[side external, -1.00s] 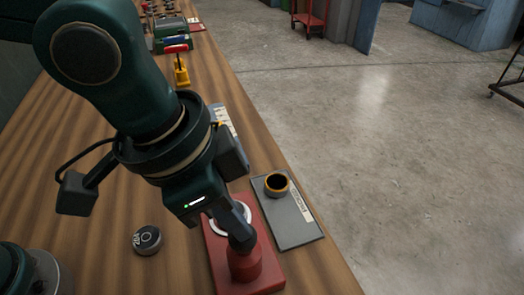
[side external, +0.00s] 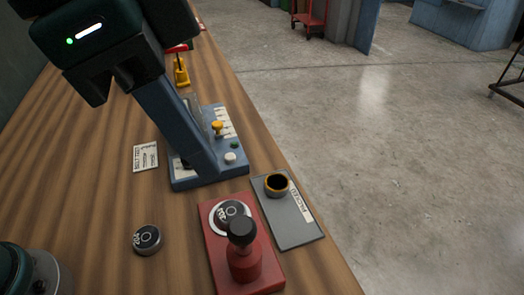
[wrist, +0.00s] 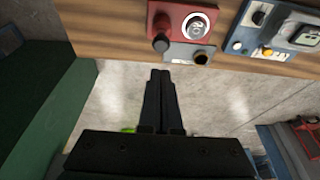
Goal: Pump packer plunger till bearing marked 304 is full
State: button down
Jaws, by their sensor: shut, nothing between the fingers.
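The grease packer is a red base (side external: 217,258) with an upright plunger topped by a black knob (side external: 241,230), standing raised above its red collar. A dark bearing (side external: 226,211) lies in the packer's white ring seat behind the knob; its marking is too small to read surely. A second dark bearing (side external: 147,239) lies loose on the bench to the left. My gripper (side external: 203,176) is shut and empty, held clear of the plunger. In the wrist view my fingers (wrist: 161,73) lie together, with the packer (wrist: 176,26) and its knob (wrist: 160,43) beyond their tips.
A grey tray (side external: 292,232) right of the packer holds a dark cup with an orange rim (side external: 277,184). A blue device (side external: 232,170) with coloured buttons stands behind, a printed card (side external: 145,156) to its left. The bench's right edge drops to open floor.

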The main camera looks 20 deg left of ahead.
aim_at(242, 224)
jog(key=shift+v, duration=1.1)
jog(key=shift+r, duration=1)
jog(key=shift+w+f, duration=0.1)
jog(key=shift+f, duration=0.05)
jog(key=x, duration=1.2)
jog(key=shift+s+a+f, duration=0.3)
jog(key=shift+f, duration=0.65)
jog(key=shift+f, duration=0.1)
